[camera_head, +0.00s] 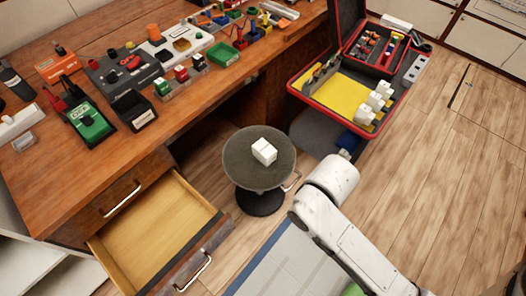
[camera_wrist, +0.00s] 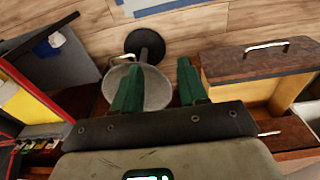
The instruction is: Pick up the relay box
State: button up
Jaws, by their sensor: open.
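A small white box (camera_head: 264,151), likely the relay box, sits on the round grey top of a stool (camera_head: 240,170) in the head view. It looks like white blocks close together; I cannot tell if they are one piece. My gripper (camera_wrist: 162,64) shows in the wrist view with two green fingers spread apart and nothing between them. The stool top (camera_wrist: 157,92) lies beyond and between the fingers there. The white box does not show in the wrist view. In the head view my gripper is not clearly visible.
An open drawer (camera_head: 150,232) is left of the stool. An open red-edged case (camera_head: 345,98) with several white blocks (camera_head: 375,100) stands right of it. The wooden workbench (camera_head: 60,180) behind holds meters and several small parts. Floor at right is clear.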

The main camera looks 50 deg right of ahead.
aim_at(265, 153)
jog(key=i+l, duration=0.1)
jog(key=l, duration=0.2)
jog(key=i+l, duration=0.1)
jog(key=l, duration=0.25)
jog(key=i+l, duration=0.15)
jog(key=l, duration=0.15)
jog(key=i+l, duration=0.1)
jog(key=l, duration=0.2)
